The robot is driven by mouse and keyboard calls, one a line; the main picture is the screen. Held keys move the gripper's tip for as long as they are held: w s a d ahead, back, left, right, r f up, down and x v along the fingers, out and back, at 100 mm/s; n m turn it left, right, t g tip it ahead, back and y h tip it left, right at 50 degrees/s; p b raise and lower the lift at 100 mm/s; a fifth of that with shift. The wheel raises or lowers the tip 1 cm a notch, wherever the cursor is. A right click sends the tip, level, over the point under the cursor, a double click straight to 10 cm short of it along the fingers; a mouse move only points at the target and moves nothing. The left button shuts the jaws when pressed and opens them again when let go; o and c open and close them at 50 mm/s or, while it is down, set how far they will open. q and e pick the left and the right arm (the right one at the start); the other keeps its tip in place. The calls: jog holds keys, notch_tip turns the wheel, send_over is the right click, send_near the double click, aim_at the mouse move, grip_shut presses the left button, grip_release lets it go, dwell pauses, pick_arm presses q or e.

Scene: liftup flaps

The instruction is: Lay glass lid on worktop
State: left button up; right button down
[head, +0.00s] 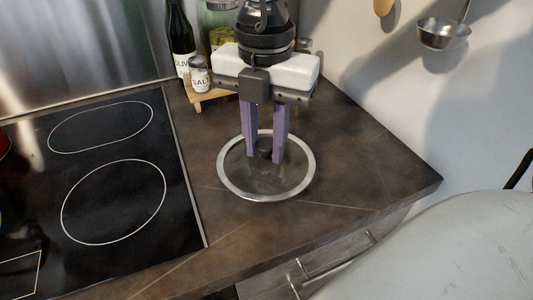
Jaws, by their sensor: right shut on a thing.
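The glass lid (236,178) is round and see-through with a pale metal rim and a dark knob. It is level at the worktop (355,170), right of the hob; I cannot tell whether its rim touches the surface. My right gripper (264,158) points down over the lid's middle, its two purple fingers shut on the knob. My left gripper is not in view.
The black glass hob (105,180) lies to the left. A dark bottle (179,40), a salt jar (199,75) and a glass jar (219,17) stand at the back near a small wooden stand (207,97). A ladle (443,33) hangs on the wall. Worktop to the lid's right is clear.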

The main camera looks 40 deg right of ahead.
aim_at(265, 145)
jog(key=shift+f, duration=1.55)
jog(key=shift+f, duration=0.1)
jog(key=shift+f+b, duration=0.15)
jog(key=shift+b, duration=0.25)
jog(key=c, duration=1.4)
grip_release()
jog(key=shift+r+p, duration=0.4)
jog(key=shift+r, duration=0.25)
notch_tip(265, 145, up, 11)
jog(key=shift+r+p, duration=0.15)
jog(key=shift+p, duration=0.3)
